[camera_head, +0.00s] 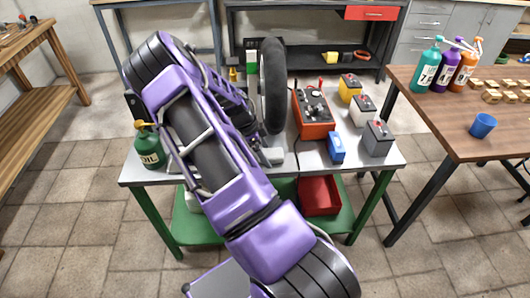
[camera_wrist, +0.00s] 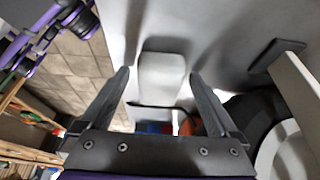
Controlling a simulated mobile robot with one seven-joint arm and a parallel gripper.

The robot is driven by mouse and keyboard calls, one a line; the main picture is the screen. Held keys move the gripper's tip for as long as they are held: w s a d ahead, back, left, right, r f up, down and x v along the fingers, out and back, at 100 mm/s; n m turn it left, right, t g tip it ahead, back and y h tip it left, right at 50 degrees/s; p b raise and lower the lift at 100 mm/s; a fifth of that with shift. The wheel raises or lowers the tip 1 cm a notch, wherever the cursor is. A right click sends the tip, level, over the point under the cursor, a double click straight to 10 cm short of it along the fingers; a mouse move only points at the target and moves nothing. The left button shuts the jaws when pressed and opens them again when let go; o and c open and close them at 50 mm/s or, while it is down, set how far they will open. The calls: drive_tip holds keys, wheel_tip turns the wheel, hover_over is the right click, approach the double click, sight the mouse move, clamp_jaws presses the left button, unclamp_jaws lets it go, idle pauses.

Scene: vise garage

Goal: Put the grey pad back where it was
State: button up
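In the wrist view a pale grey block, which looks to be the grey pad (camera_wrist: 163,84), lies between the two dark fingers of my gripper (camera_wrist: 159,72). The fingers are spread, with a gap on each side of the block, so my gripper is open. I cannot tell whether the block is level with the fingertips or beyond them. In the head view a small grey piece (camera_head: 273,156) on the workbench (camera_head: 350,163) may be the same pad. My purple arm hides my gripper and the left middle of the bench there.
An upright black tyre (camera_head: 273,85) stands close by. A red charger (camera_head: 313,113), blue box (camera_head: 336,147) and grey battery (camera_head: 377,139) are to the right. A green oil can (camera_head: 148,147) is at the left.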

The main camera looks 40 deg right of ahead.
drive_tip(key=p+v, duration=0.1)
drive_tip(key=v, duration=1.1)
drive_tip(key=shift+r, duration=0.2)
drive_tip(key=shift+w, duration=0.1)
